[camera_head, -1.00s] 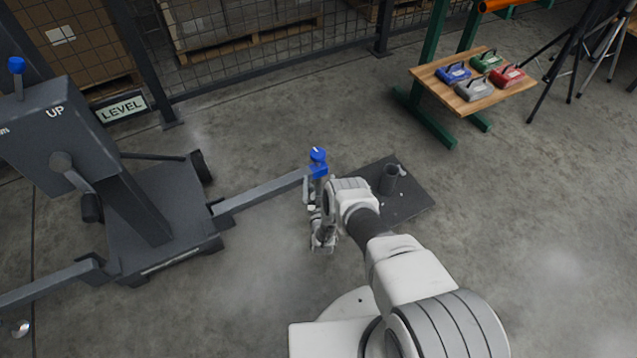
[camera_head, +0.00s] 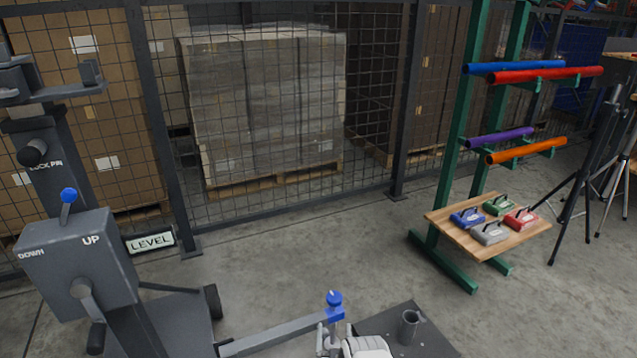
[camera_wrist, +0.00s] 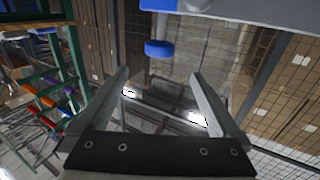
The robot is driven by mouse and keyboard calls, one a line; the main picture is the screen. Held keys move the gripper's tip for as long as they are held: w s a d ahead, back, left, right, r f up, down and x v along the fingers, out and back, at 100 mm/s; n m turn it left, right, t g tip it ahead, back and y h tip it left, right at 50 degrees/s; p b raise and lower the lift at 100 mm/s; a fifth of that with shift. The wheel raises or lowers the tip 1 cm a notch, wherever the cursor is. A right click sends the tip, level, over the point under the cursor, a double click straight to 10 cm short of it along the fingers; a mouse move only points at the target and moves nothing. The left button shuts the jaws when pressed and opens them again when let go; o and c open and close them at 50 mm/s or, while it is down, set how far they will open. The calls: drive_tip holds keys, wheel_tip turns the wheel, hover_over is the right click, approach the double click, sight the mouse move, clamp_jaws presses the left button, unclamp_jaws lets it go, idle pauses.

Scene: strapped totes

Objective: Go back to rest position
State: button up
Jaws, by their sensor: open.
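My gripper (camera_wrist: 160,80) is open in the wrist view, with its two fingers spread apart and nothing between them. A blue round knob (camera_wrist: 158,48) shows beyond the fingertips, apart from them. In the head view a blue knob (camera_head: 334,298) tops the end of a grey lift arm (camera_head: 275,333).
The grey lift stand (camera_head: 80,265) is at left, beside a LEVEL sign (camera_head: 150,241). A dark plate with an upright tube (camera_head: 410,327) lies at lower right. A wooden shelf (camera_head: 465,240) holds several coloured cases. Black tripods (camera_head: 590,180) stand at far right. Open floor lies between.

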drive_tip(key=w+a+r+g+y, duration=0.2)
drive_tip(key=w+r, duration=1.1)
drive_tip(key=r, duration=0.5)
wheel_tip(320, 180, up, 21)
drive_tip(key=n+g, duration=0.1)
drive_tip(key=g, duration=0.2)
drive_tip(key=s+d+r+g, duration=0.2)
drive_tip(key=s+d+r, duration=0.1)
drive_tip(key=s+r, duration=0.65)
drive_tip(key=s+d+r+g, duration=0.2)
drive_tip(key=s+r, duration=0.7)
drive_tip(key=s, duration=0.1)
drive_tip(key=s+d+r+g+h, duration=0.1)
drive_tip(key=s+d+g, duration=0.1)
drive_tip(key=s, duration=1.3)
drive_tip(key=s+d+g, duration=0.1)
drive_tip(key=s+d, duration=0.1)
drive_tip(key=s, duration=1.3)
wheel_tip(320, 180, up, 28)
drive_tip(key=p, duration=2.8)
drive_tip(key=shift+s+r, duration=0.15)
